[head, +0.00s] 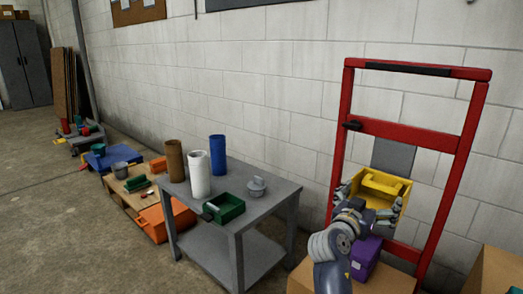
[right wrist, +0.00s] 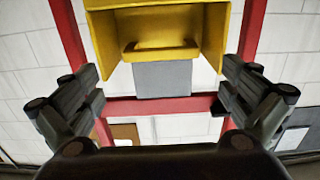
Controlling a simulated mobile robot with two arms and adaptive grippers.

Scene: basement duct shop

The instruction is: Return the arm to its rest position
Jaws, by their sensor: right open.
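My right arm comes in from the bottom of the head view. My right gripper (head: 370,200) is raised in front of the red hand-truck frame (head: 408,132), with its fingers spread wide. A yellow open bin (head: 382,184) shows just beyond and between the fingers. In the right wrist view the open right gripper (right wrist: 163,88) has nothing gripped, and the yellow bin (right wrist: 157,22) is ahead of the fingertips. I cannot tell the exact gap. My left gripper is not in view.
A purple bin (head: 365,257) sits below my right gripper, on a cardboard box (head: 387,281). Another box (head: 497,272) stands at lower right.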

